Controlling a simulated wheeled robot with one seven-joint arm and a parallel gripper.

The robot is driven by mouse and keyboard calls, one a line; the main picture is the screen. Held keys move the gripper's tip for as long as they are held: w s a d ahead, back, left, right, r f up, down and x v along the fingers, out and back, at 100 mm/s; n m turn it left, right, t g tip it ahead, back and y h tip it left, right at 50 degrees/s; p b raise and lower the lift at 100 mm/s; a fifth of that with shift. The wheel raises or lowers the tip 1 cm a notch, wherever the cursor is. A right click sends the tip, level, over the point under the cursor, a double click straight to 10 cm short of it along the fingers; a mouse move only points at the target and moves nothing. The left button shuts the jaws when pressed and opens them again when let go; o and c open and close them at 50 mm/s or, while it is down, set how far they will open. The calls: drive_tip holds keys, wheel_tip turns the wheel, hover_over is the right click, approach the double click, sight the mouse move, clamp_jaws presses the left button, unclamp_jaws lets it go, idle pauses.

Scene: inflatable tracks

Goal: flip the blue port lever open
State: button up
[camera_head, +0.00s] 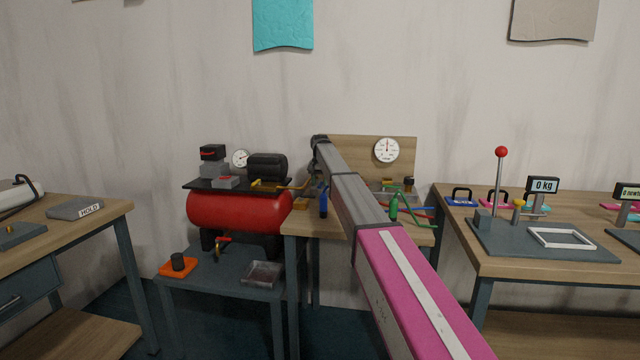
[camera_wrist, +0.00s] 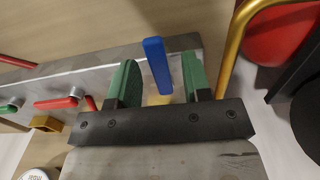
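The blue port lever (camera_wrist: 157,65) stands up between the two green fingers of my gripper (camera_wrist: 159,72) in the wrist view. The fingers are apart, one on each side of it. In the head view a blue upright piece (camera_head: 323,200), likely the same lever, shows left of my arm; my fingers cannot be made out there.
A grey metal manifold bar (camera_wrist: 80,82) with red levers (camera_wrist: 56,103) extends left. A bent brass pipe (camera_wrist: 236,45) rises close to the right finger. The red compressor tank (camera_head: 238,211) stands left of the small table. A gauge board (camera_head: 350,150) stands behind.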

sight(320, 185)
wheel_tip(320, 185, up, 11)
idle(0.7)
drive_tip(key=shift+s+f, duration=0.1)
drive_tip(key=shift+f, duration=0.05)
